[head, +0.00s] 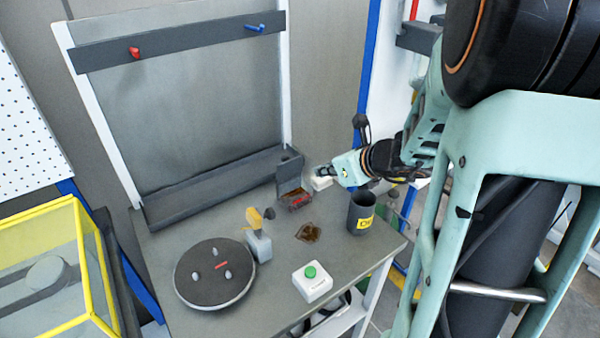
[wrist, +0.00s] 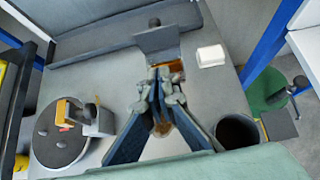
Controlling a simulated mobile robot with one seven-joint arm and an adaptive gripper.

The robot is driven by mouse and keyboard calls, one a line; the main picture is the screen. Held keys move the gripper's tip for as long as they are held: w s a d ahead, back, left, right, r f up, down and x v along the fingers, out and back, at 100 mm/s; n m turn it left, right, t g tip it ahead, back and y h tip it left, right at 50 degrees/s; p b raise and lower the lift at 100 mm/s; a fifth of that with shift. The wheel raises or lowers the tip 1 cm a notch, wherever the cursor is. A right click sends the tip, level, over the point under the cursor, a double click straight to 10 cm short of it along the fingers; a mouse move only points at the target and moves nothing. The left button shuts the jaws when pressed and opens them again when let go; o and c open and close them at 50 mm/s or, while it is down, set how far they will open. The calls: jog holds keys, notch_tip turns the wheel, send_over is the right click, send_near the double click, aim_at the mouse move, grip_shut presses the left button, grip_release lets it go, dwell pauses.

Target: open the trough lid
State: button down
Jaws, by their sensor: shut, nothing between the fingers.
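A small trough (head: 295,199) with reddish-brown contents sits at the right end of the long grey tray. A grey plate (head: 290,165), which looks like its lid, stands raised at its back edge. In the wrist view this lid (wrist: 157,38) carries a small dark knob at its top, and the brown contents of the trough show below it. My gripper (head: 322,172) is to the right of the raised plate, above the bench. Its fingers (wrist: 161,85) are closed together and empty, and in the wrist view they overlap the front of the trough.
A white block (wrist: 210,56) lies right of the trough. A dark cup (head: 360,214) stands at the bench's right edge. A brown patch (head: 308,232), a white box with a green button (head: 312,282), a yellow-topped dispenser (head: 258,238) and a round turntable (head: 214,274) occupy the front.

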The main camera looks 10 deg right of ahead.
send_near(291, 167)
jog(key=x, duration=0.5)
jog(key=shift+s+f, duration=0.1)
jog(key=shift+f, duration=0.3)
jog(key=shift+w+a, duration=0.2)
jog(key=shift+w, duration=0.2)
jog(key=shift+r+p, duration=0.1)
jog(key=shift+p, duration=0.3)
